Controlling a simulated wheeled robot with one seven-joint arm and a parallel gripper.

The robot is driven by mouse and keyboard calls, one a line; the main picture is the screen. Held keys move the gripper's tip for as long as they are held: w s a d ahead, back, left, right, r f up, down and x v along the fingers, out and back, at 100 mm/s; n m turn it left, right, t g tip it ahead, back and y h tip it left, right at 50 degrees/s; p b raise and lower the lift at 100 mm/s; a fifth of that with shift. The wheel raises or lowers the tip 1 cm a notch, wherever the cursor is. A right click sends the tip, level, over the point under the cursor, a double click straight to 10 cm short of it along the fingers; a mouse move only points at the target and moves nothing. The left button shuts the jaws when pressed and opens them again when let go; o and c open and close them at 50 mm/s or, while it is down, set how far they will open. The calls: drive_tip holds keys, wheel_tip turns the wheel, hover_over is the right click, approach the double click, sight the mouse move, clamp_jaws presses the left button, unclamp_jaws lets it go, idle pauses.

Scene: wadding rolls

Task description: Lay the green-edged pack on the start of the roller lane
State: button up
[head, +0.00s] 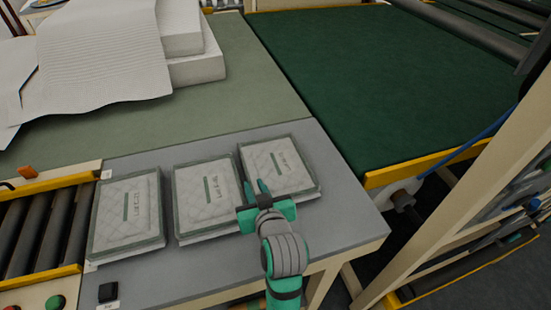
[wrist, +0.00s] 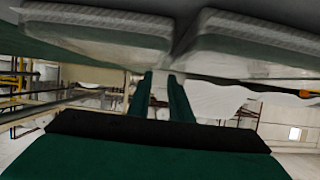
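Three flat, clear-wrapped white packs lie in a row on the grey table: a left pack (head: 127,212), a middle pack (head: 208,198) and a right pack (head: 278,168). Each has a green label strip and a greenish border, so I cannot tell their edges apart by colour. The roller lane (head: 45,232) has dark rollers between yellow rails, left of the left pack. My gripper (head: 257,187) is over the gap between the middle and right packs. In the wrist view its green fingers (wrist: 163,80) stand apart with nothing between them, and two packs show above.
A black box (head: 108,292) sits at the grey table's front left, near green and red buttons. White wadding sheets (head: 95,55) lie on the green surface behind. A dark green belt (head: 370,80) with a yellow edge and a frame stand at right.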

approach(246, 167)
drive_tip(key=shift+x, duration=3.75)
clamp_jaws()
